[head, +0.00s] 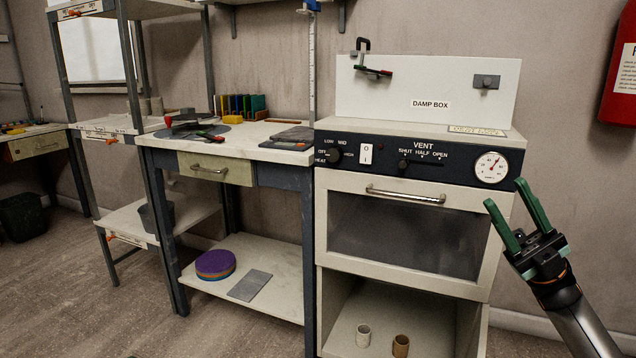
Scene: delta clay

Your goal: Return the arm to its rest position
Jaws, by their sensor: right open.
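My right gripper (512,217) is at the right of the head view, its two green fingers spread apart with nothing between them. It is in front of the right side of the damp box (397,270), below the round dial (491,167). Its arm comes in from the lower right corner. I cannot tell whether a finger touches the box. My left gripper is not in view.
The damp box door (405,237) is shut. Two small cups, one pale (363,335) and one brown (401,346), stand in the open space beneath. A workbench (262,150) with tools stands left. A red extinguisher (620,75) hangs at the upper right.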

